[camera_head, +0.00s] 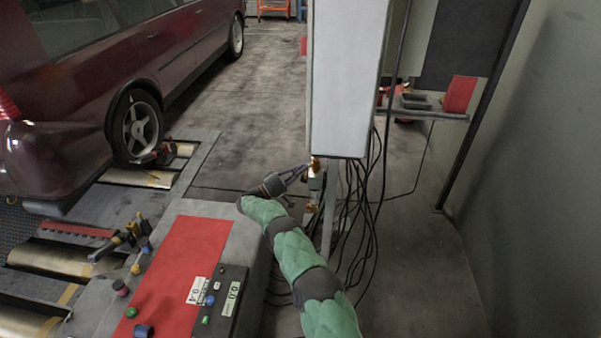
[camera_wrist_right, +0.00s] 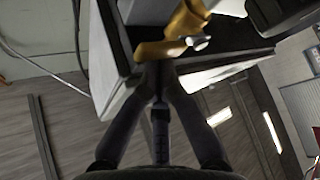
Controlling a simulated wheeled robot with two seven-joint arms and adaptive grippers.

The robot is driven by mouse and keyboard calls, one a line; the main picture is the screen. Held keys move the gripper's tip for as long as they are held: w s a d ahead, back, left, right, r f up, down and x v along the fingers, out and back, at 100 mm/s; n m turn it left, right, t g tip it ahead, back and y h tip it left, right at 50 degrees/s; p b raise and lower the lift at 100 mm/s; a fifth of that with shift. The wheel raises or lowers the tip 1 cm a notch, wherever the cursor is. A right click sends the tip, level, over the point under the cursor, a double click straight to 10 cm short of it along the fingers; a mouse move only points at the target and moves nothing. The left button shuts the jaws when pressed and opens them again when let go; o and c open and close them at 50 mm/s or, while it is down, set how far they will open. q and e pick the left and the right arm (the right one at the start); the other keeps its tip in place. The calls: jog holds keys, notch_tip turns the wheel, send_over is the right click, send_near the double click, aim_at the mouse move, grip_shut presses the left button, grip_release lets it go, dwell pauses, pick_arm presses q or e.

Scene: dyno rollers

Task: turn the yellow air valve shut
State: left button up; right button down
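The yellow air valve (camera_head: 315,163) is at the lower edge of a white cabinet in the head view. In the right wrist view the yellow valve (camera_wrist_right: 185,32) is at the top, with its flat lever pointing left. My right gripper (camera_head: 307,168) reaches the valve from the left in the head view. In the right wrist view the fingers of my right gripper (camera_wrist_right: 156,75) come together at the tips, right at the lever. The lever covers the ends of the tips, and I cannot tell whether they touch it. My left gripper is not in view.
The white cabinet (camera_head: 348,80) stands above the valve. Black cables (camera_head: 365,205) hang beside and below it. A grey and red console (camera_head: 185,265) fills the lower left. A dark red car (camera_head: 75,100) stands on rollers at left. A shelf (camera_head: 425,112) is at right.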

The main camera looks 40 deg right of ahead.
jog(key=shift+s+f, duration=0.1)
jog(key=shift+f, duration=0.2)
